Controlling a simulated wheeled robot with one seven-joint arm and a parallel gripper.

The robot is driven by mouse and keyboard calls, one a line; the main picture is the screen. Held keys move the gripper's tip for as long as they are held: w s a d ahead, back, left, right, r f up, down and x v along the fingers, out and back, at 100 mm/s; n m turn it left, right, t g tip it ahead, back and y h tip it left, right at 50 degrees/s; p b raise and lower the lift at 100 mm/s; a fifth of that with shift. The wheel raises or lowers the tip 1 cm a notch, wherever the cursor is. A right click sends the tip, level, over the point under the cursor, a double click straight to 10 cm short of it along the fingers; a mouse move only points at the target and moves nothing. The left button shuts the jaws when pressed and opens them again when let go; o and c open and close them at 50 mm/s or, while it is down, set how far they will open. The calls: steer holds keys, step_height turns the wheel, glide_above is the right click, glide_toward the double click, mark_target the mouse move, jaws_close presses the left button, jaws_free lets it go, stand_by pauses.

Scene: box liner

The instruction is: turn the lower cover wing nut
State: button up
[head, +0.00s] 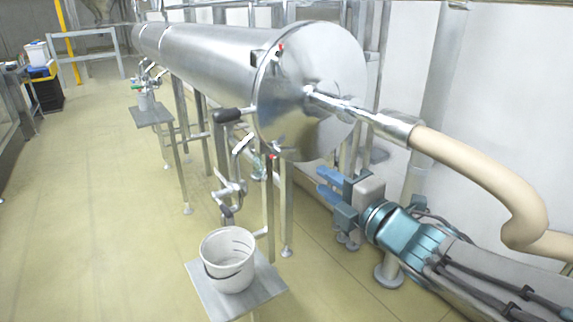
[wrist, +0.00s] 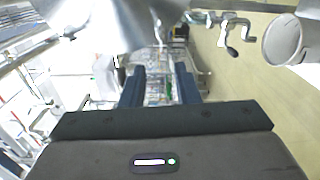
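The round steel end cover (head: 335,75) closes the near end of a long horizontal cylinder. A small red-tipped fitting (head: 272,156) at its lower edge looks like the lower cover wing nut; a similar red-tipped one (head: 281,46) is at the upper edge. My gripper (head: 322,181) is below and to the right of the cover, with its blue fingers pointing left, apart from the lower fitting. In the wrist view my gripper (wrist: 159,76) has its fingers spread with nothing clearly held between them. The cover's steel surface (wrist: 105,22) fills the upper left there; the nut is not clear.
A pipe and beige hose (head: 480,170) run from the cover's centre to the right, above my arm. A white bucket (head: 229,262) stands on a small metal shelf (head: 268,283) below a valve (head: 231,190). Support legs stand under the cylinder. The left floor is open.

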mark_target(285, 155)
steer(key=b+x, duration=0.1)
steer(key=x, duration=1.2)
steer(key=shift+w+a, duration=0.25)
steer(key=shift+w, duration=0.1)
jaws_close()
